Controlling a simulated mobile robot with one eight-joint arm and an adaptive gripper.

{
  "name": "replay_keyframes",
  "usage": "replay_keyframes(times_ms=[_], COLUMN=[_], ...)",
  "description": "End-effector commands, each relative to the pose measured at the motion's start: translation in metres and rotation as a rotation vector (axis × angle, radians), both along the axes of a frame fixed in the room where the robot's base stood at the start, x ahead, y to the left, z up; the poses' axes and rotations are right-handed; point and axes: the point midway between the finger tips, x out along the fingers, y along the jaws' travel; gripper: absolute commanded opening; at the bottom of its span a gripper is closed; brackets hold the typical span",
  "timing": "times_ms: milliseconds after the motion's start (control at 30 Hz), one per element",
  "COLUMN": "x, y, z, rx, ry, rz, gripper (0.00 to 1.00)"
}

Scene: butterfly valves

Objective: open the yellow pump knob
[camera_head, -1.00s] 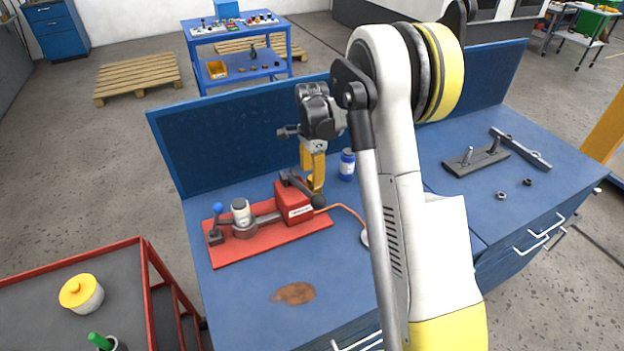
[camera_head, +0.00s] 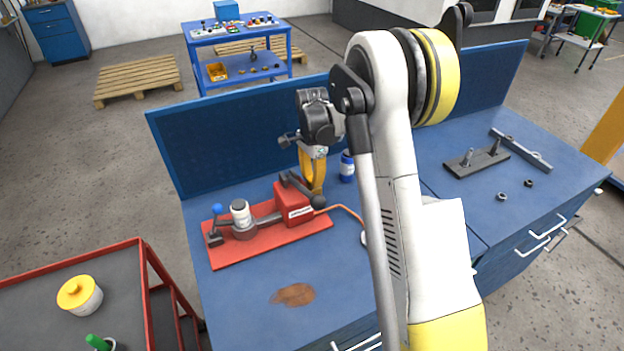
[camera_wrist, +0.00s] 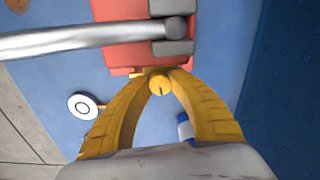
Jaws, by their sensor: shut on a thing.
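The red pump block (camera_head: 293,203) stands on a red base plate (camera_head: 270,240) on the blue workbench. The yellow pump knob (camera_wrist: 159,86) shows in the wrist view as a small round cap with a dark mark, at the block's edge. My gripper (camera_wrist: 160,72) has its yellow fingers closed around the knob, one on each side. In the head view my gripper (camera_head: 316,188) points down just behind the block, and the knob is hidden there.
A black-knobbed lever crosses the block top and shows as a grey bar (camera_wrist: 80,40) close to my fingers. A blue-and-white bottle (camera_head: 347,166) stands just right of my gripper. A blue back panel (camera_head: 230,140) rises behind. The front bench is mostly clear.

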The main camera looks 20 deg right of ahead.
Motion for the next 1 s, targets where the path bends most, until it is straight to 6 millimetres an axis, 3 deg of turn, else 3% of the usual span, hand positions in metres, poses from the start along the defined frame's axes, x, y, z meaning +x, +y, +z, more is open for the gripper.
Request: replay_keyframes(times_ms=[200,233,300,667,767,1000], x=[0.0,0.0,0.0,0.0,0.0,0.0], y=[0.0,0.0,0.0,0.0,0.0,0.0], z=[0.0,0.0,0.0,0.004,0.017,0.07], rx=[0.0,0.0,0.0,0.0,0.0,0.0], ry=[0.0,0.0,0.0,0.0,0.0,0.0], rz=[0.001,0.001,0.001,0.0,0.0,0.0], gripper=[0.0,0.3,0.49,0.49,0.49,0.49])
